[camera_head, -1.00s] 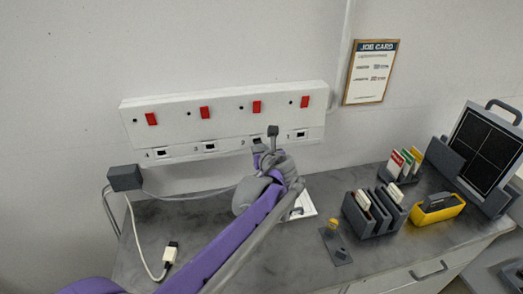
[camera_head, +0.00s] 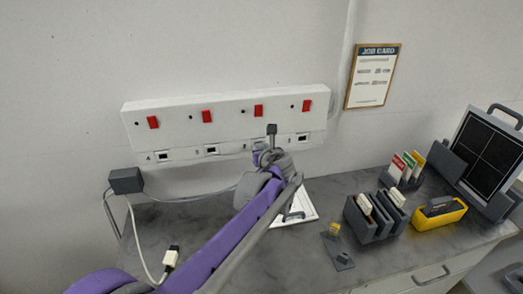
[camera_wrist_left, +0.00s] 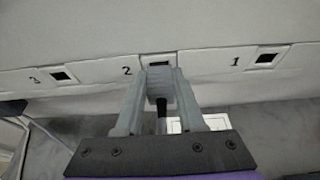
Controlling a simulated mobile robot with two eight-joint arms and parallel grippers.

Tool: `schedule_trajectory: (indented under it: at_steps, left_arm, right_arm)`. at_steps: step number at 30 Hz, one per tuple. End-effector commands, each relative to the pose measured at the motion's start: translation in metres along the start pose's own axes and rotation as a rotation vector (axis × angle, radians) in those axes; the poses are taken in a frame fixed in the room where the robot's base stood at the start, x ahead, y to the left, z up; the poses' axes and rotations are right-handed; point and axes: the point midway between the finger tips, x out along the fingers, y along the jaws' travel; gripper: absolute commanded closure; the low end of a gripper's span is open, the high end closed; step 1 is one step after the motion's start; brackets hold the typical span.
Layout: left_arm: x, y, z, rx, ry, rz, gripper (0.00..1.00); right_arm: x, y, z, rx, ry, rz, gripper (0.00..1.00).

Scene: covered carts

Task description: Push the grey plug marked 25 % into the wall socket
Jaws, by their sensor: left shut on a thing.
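My left gripper (camera_head: 262,152) is at the lower edge of the white socket panel (camera_head: 185,112), in front of socket 2. In the left wrist view it (camera_wrist_left: 158,82) is shut on a grey plug (camera_wrist_left: 158,88), with a dark cable end hanging below. The dark opening of socket 2 (camera_wrist_left: 160,65) shows just past the fingertips. The plug lines up roughly with it; I cannot tell whether they touch. The plug's marking is not readable. Socket 1 (camera_wrist_left: 265,58) and socket 3 (camera_wrist_left: 63,76) look empty. My right gripper is not in view.
A dark box (camera_head: 126,180) at left has a grey cable running towards my gripper. A white plug (camera_head: 170,257) lies on the bench. A white tray (camera_head: 303,204), dark card holders (camera_head: 368,222) and a yellow holder (camera_head: 440,214) stand to the right. Red switches line the panel.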

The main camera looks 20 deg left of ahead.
Motion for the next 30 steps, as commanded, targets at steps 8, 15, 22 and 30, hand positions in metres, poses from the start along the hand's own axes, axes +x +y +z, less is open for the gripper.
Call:
schedule_trajectory:
  at_steps: [8, 15, 22, 30]
  left_arm:
    - [0.007, 0.000, 0.003, 0.000, 0.000, 0.000, 1.00]
    - [0.007, 0.000, 0.003, 0.000, 0.000, 0.000, 0.27]
    - [0.006, 0.000, 0.003, 0.000, 0.000, 0.000, 0.27]
    - [-0.020, 0.000, 0.002, 0.002, 0.000, -0.003, 0.27]
  right_arm:
    - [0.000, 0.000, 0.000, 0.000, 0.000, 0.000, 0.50]
    - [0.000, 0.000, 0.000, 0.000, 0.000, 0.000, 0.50]
    - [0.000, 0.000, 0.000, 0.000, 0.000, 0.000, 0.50]
    - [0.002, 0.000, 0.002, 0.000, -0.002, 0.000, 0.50]
